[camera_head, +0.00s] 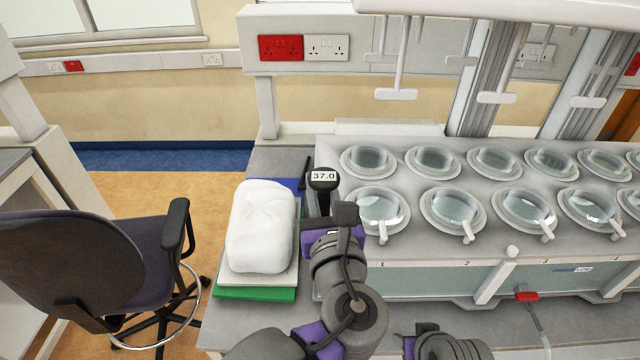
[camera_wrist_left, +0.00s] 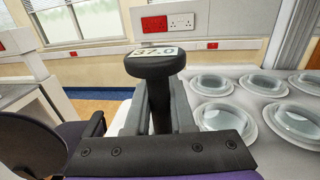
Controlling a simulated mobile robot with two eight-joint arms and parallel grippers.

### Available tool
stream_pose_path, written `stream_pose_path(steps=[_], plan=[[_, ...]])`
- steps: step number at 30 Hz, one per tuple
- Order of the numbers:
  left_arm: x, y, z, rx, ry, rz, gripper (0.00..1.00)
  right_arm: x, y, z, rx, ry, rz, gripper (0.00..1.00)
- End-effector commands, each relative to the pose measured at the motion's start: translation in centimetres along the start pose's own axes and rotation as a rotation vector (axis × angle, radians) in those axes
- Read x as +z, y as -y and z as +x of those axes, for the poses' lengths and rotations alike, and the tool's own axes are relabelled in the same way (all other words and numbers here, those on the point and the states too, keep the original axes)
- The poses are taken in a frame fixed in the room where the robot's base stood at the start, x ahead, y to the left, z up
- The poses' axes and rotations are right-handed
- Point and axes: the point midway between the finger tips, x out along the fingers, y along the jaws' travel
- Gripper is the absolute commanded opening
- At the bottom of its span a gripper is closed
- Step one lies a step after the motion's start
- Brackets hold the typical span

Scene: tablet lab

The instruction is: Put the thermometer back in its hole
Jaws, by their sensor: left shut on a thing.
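The thermometer (camera_head: 323,176) has a black round head with a display reading 37.0. It also shows upright in the left wrist view (camera_wrist_left: 156,65). My left gripper (camera_head: 326,210) is shut on it just below the head. The thermometer's lower part is hidden behind the gripper, so I cannot tell whether its tip is in anything. It stands at the left end of the bath unit (camera_head: 400,255), beside the vessel above the number 1. No empty hole for it can be made out.
Two rows of glass vessels (camera_head: 380,208) fill the bath top to the right. White paddles (camera_head: 395,93) hang above them. A white bag-like bundle (camera_head: 260,228) lies on a stack with a green board (camera_head: 255,293) to the left. A chair (camera_head: 90,260) stands further left.

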Motion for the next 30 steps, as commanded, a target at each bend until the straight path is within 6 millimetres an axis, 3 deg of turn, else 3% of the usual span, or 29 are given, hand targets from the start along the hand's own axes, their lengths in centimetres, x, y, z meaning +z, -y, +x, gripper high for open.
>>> stream_pose_path(steps=[30], plan=[[-0.2,1.1,7.0,0.002,0.0,0.001,0.0,1.0,0.0,0.7,0.0,0.01,0.0,0.5]])
